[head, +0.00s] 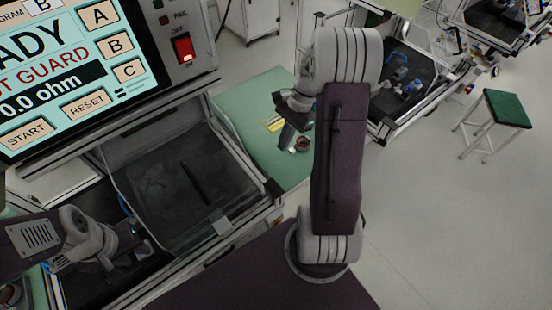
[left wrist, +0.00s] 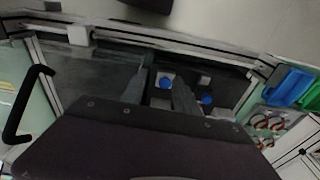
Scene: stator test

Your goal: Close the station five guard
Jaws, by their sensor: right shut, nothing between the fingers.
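The station five guard (head: 215,230) looks like a clear panel over the right part of the dark bay in the head view. Its black bar handle (head: 195,184) stands on it; a black handle (left wrist: 22,105) also shows at the left of the left wrist view. The bay's left part looks uncovered. My left gripper (head: 128,240) is over that left part, left of the handle and apart from it. Its fingers (left wrist: 160,92) are spread and empty, with blue-topped parts (left wrist: 166,82) beyond them. My right gripper (head: 284,142) is shut and empty above the green bench.
A tester screen (head: 60,75) rises behind the bay; its partly cut text includes "GUARD" and "0.0 ohm". The green bench (head: 255,95) right of the bay holds a yellow item (head: 274,124) and a small ring-like part (head: 301,144). A green stool (head: 507,108) stands far right on open floor.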

